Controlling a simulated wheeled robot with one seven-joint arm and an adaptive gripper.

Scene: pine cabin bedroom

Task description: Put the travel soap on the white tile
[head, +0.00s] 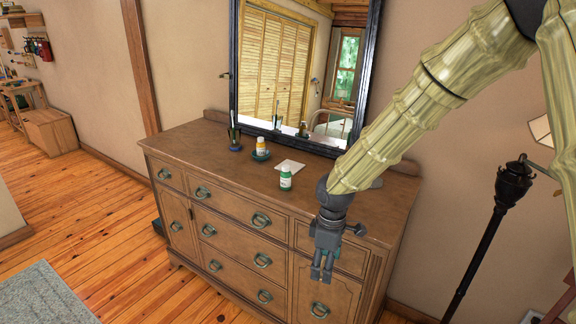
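A small green bottle (286,182) with a pale label and light cap stands upright on the dresser top, just in front of the white tile (292,165). An orange bottle (261,144) with a white cap stands upright on a dark green dish (262,156), left of the tile. I cannot read the labels, so I cannot tell which bottle is the travel soap. The visible part of the tile is bare. My gripper (322,275) points down in front of the dresser, right of and nearer than the bottles. Its fingers look parted, with nothing held between them.
The wooden dresser (190,143) carries a dark cup (235,146) with thin items at its left back. A black-framed mirror (273,70) stands behind. A black lamp post (480,250) is at right. Wooden floor (110,220) is clear at left.

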